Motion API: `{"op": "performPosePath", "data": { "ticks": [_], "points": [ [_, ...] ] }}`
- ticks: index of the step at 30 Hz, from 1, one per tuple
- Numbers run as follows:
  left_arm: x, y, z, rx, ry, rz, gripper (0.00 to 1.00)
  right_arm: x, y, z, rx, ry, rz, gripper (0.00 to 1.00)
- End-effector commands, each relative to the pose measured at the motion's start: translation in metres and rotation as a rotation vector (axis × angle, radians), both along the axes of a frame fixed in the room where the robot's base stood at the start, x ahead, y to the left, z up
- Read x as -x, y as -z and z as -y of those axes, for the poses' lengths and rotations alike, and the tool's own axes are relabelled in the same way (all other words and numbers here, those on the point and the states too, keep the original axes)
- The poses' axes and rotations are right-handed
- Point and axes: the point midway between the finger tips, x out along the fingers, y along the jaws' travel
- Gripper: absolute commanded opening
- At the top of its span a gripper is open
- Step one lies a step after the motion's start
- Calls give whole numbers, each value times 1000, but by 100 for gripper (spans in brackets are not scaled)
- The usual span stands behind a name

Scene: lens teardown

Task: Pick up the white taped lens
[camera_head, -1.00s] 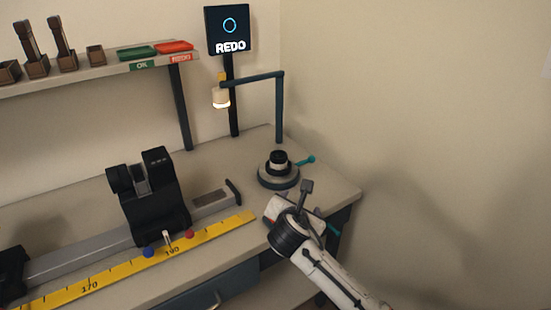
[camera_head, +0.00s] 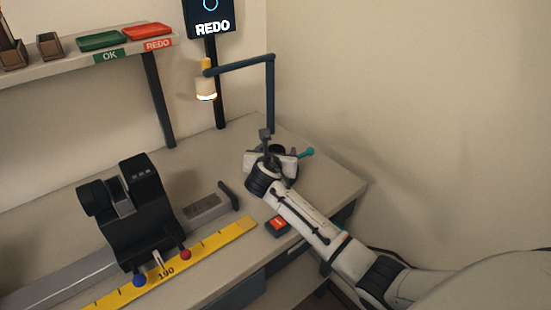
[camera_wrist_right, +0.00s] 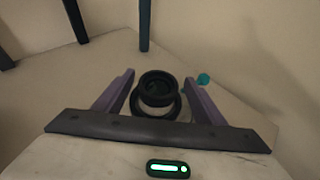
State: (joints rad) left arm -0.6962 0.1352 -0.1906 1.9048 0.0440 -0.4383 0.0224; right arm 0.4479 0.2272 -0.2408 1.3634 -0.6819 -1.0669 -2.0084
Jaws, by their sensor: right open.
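The lens (camera_wrist_right: 157,96) stands upright in the middle of the right wrist view, with a black ring on top and a pale band below it. A dark round base shows around its foot. My right gripper (camera_wrist_right: 159,77) is open, with one purple finger on each side of the lens. I cannot tell whether either finger touches it. In the head view my right gripper (camera_head: 271,158) is over the lens's spot and hides most of it. My left gripper is out of view.
A teal knob (camera_head: 306,152) sticks out beside the lens stand. A black device (camera_head: 130,215) on a rail and a yellow ruler (camera_head: 215,240) lie to the left. A red-topped box (camera_head: 278,226) sits near the front edge.

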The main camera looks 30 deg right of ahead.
Motion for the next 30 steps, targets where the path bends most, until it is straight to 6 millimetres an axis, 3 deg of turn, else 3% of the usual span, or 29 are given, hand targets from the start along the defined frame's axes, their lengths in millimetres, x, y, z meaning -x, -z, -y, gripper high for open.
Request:
{"op": "performPosePath", "data": {
  "ticks": [7, 17, 26, 30],
  "points": [
    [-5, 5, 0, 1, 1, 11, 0, -23, 17, 18, 1, 2, -1, 64],
    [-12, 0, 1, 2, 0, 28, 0, -28, 19, 22, -1, 0, 1, 64],
    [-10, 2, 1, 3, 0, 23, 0, -27, 19, 22, -1, 0, 0, 16],
    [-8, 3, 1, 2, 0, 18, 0, -28, 18, 22, 0, 0, 1, 12]
  ]
}}
